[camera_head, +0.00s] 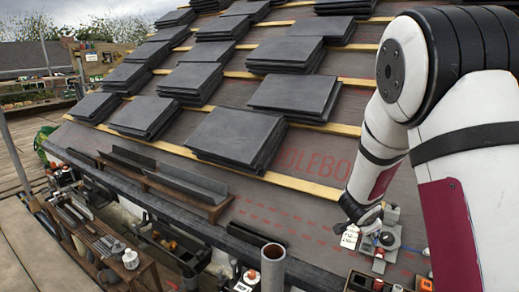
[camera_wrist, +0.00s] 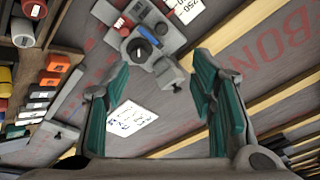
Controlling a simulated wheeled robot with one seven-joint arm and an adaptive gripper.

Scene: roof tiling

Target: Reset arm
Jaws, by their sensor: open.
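My arm reaches down at the right of the head view, and my gripper (camera_head: 364,212) is low over the roof's lower edge, partly hidden by the arm. In the wrist view my gripper (camera_wrist: 163,85) is open, with its two teal-padded fingers wide apart and nothing held between them. A grey device with a black knob (camera_wrist: 145,50) lies beyond the fingertips. It also shows in the head view (camera_head: 380,244), beside my gripper. A white card with handwriting (camera_wrist: 131,118) shows between the fingers, and a white tag (camera_head: 349,237) hangs close to the gripper in the head view.
Stacks of dark slates (camera_head: 238,137) lie on the sloped roof between wooden battens (camera_head: 290,182). A gutter tray (camera_head: 165,180) runs along the eave. A grey pipe (camera_head: 273,266) stands upright in front. A cluttered tool bench (camera_head: 95,235) is at the lower left.

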